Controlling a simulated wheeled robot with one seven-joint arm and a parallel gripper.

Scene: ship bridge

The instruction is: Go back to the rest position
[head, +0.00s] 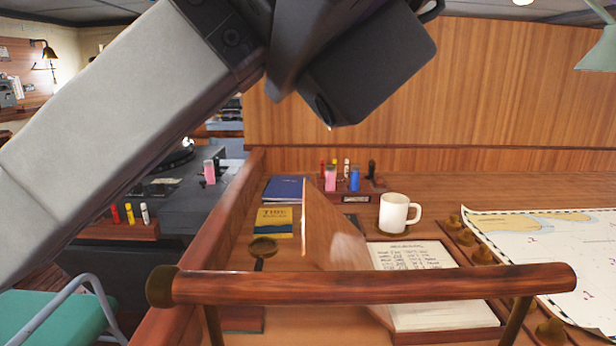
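My arm reaches across the top left of the head view and ends in a dark wrist housing at the top middle. My gripper's fingers cannot be made out, so I cannot tell whether they are open or shut, or whether they hold anything. The arm's end is raised above the wooden chart table (500,184) and appears clear of the things on it.
A wooden rail (380,287) runs along the near edge. The table holds a white mug (397,212), a written logbook (412,256), a chart (560,250), a yellow book (273,220), a blue book (284,188) and a magnifier (263,249). A green chair (55,318) stands lower left.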

